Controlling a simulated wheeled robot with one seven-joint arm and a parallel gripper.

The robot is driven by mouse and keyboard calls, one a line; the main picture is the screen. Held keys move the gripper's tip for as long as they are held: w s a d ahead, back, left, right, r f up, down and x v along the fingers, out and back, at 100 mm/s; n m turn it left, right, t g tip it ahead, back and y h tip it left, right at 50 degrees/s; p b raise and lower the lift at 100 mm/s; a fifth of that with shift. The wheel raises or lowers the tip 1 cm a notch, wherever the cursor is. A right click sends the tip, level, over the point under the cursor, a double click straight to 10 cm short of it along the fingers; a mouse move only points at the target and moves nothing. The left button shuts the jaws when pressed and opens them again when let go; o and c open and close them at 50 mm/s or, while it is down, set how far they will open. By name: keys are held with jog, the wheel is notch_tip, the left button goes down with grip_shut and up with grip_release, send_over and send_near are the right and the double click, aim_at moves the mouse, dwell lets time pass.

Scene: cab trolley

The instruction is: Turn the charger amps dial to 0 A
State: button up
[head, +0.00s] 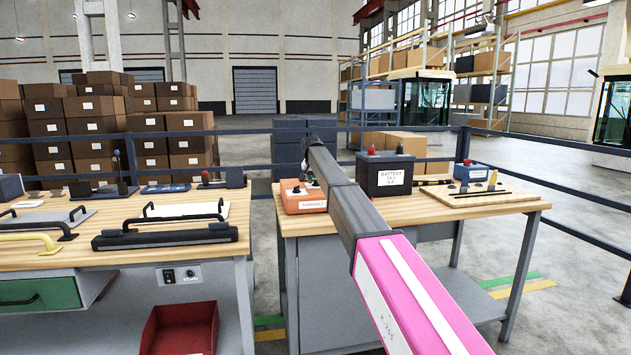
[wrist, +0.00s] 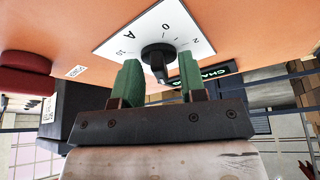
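The orange charger (head: 303,197) stands on the workbench at the centre of the head view. In the wrist view its orange face (wrist: 255,35) fills the upper part. In the head view my arm hides most of the gripper.
A red button (wrist: 25,72) shows at the left of the wrist view. A dark battery box (head: 385,175) stands right of the charger. A wooden board (head: 465,196) lies farther right. A second bench (head: 120,250) with handles stands left. A blue railing (head: 260,131) runs behind.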

grip_shut()
